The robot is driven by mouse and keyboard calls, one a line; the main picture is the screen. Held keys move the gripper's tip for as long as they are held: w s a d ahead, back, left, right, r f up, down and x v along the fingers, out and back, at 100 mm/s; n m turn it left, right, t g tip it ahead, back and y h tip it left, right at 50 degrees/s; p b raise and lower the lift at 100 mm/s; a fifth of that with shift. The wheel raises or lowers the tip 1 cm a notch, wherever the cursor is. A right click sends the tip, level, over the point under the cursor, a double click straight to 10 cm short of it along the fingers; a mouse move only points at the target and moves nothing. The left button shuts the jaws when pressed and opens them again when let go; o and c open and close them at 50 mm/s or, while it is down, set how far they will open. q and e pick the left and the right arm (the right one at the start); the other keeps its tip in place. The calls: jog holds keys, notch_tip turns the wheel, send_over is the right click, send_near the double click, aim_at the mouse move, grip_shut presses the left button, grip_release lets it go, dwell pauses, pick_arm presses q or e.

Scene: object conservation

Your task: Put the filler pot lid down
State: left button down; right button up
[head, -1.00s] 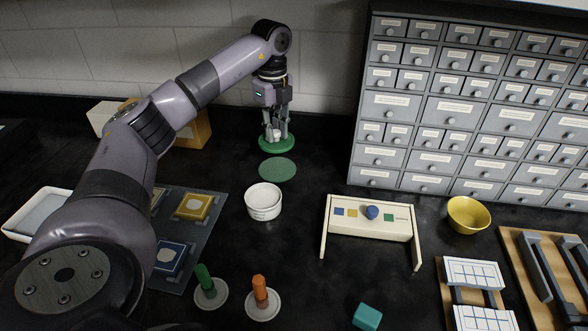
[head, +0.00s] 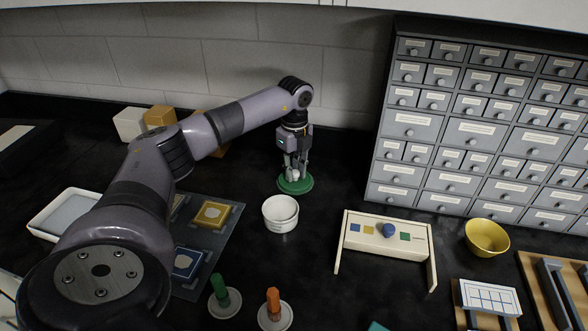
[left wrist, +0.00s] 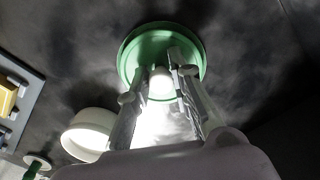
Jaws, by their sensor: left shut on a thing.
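The filler pot lid is a green disc with a white knob. In the head view the lid (head: 297,189) is at the green round spot on the black counter, behind the white pot. My left gripper (head: 293,176) points down and is shut on the lid's knob. In the left wrist view the lid (left wrist: 134,48) shows between and beyond the fingers of my left gripper (left wrist: 160,82). The lid looks flat and close to the counter; I cannot tell whether it touches. The white pot (head: 281,213) stands open just in front of it. My right gripper is not in view.
A cream stand (head: 388,231) with coloured shapes and a grey drawer cabinet (head: 482,130) are to the right. A yellow bowl (head: 487,238) stands before the cabinet. Green (head: 219,289) and orange (head: 273,302) pegs stand in front. The counter between lid and cabinet is clear.

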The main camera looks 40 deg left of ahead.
aim_at(294, 171)
pick_arm(q)
jog(key=c, duration=1.4)
grip_release()
jog(key=shift+c, duration=0.2)
notch_tip(294, 171, up, 12)
jog(key=b, duration=0.1)
jog(key=shift+r, duration=0.15)
